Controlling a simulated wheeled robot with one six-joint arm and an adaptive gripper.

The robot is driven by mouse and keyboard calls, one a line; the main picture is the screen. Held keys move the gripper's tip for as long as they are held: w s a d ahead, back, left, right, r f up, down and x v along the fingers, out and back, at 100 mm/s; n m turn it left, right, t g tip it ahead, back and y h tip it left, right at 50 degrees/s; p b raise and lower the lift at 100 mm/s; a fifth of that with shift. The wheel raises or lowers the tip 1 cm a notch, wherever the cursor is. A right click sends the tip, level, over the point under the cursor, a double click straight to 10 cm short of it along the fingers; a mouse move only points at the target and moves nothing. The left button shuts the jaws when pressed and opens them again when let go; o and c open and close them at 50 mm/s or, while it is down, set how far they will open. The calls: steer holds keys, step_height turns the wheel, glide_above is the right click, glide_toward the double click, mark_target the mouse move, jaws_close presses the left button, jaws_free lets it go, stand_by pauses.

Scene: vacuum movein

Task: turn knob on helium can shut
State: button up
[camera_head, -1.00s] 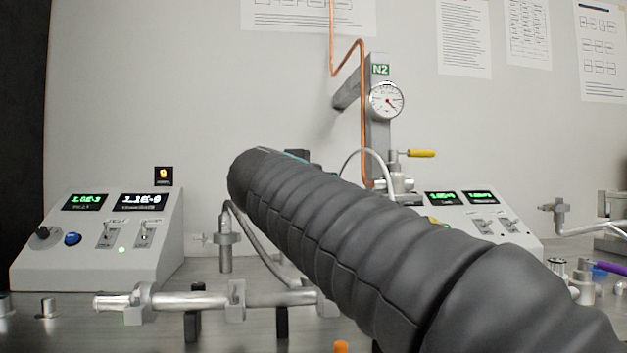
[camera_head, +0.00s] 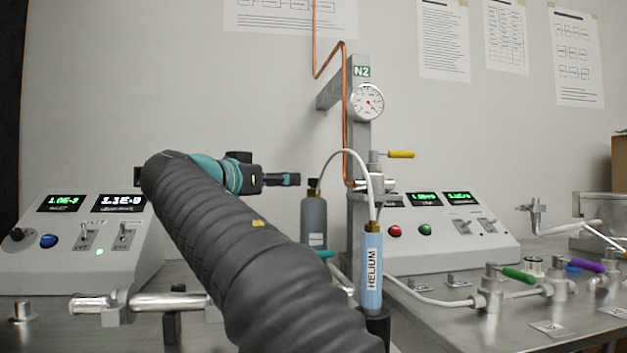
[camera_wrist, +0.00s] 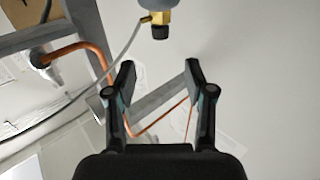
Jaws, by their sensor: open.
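In the wrist view my gripper (camera_wrist: 160,72) is open and empty. A black knob (camera_wrist: 160,32) on a brass fitting lies beyond the gap between the fingertips, apart from them.
A white hose (camera_head: 345,153) arches between the two containers. The N2 post (camera_head: 359,140) with gauge and copper pipe stands behind. Control boxes stand left (camera_head: 80,240) and right (camera_head: 450,238). Several valves with coloured handles, including a green one (camera_head: 518,275), line the right bench.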

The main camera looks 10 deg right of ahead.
mark_target(310, 180)
steer(key=p+x, duration=0.1)
steer(key=x, duration=1)
steer(key=shift+w+d+p, duration=0.25)
steer(key=shift+w+p, duration=0.05)
steer(key=shift+p, duration=0.1)
steer(key=shift+f, duration=0.1)
jaws_close()
